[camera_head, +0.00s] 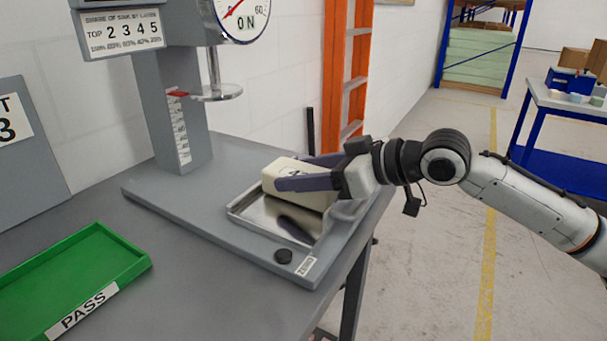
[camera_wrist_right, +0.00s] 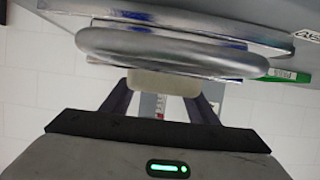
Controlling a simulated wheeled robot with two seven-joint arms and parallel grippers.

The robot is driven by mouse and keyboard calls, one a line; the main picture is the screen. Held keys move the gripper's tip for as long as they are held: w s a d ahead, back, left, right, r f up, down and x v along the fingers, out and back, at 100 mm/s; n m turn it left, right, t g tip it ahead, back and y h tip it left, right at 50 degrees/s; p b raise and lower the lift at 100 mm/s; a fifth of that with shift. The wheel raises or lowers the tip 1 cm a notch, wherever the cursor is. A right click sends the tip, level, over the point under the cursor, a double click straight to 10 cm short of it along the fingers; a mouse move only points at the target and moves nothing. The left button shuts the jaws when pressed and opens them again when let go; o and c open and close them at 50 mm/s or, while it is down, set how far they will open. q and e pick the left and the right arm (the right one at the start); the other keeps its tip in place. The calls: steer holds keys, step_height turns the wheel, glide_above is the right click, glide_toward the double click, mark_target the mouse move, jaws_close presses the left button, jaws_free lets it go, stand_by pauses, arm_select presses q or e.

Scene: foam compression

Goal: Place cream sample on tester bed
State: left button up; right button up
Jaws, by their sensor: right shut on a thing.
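In the right wrist view the sample (camera_wrist_right: 164,82) shows between the fingers, partly hidden by a round metal part. My left gripper is out of view.
The tester's column (camera_head: 172,125) carries a round press plate (camera_head: 216,93) above and left of the bed. A black knob (camera_head: 284,256) sits at the base's front. A green PASS tray (camera_head: 80,262) is at left. An orange ladder (camera_head: 348,70) stands behind.

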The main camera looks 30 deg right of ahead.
steer(key=shift+f, duration=0.15)
steer(key=o, duration=1)
